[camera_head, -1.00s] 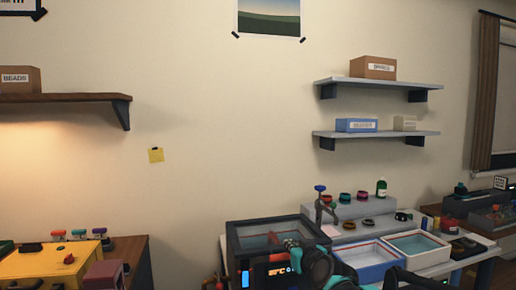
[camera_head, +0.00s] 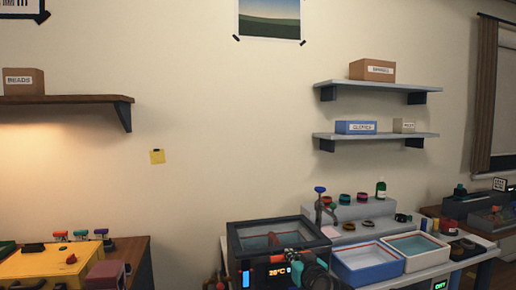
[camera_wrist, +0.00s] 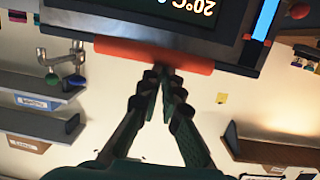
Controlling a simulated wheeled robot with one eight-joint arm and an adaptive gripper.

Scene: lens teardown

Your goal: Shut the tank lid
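The tank (camera_head: 237,268) is a dark-framed box with a lit temperature display, low in the middle of the head view. Its clear, dark-edged lid (camera_head: 312,231) looks level across the top; whether a thin gap remains cannot be seen. In the wrist view, which is upside down, the red-orange handle bar (camera_wrist: 125,51) runs along the front edge above the display. My gripper (camera_wrist: 161,72) has its fingertips together at the middle of this bar, with nothing visible between them. I cannot tell whether they touch it. In the head view, my gripper (camera_head: 297,262) is at the tank's front.
A white-blue basin (camera_head: 368,262) and a white basin (camera_head: 418,244) stand right of the tank. A grey step (camera_head: 350,212) with small jars is behind them. A blue-knobbed tap (camera_head: 319,200) stands at the tank's back right. A yellow box (camera_head: 40,263) is far left.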

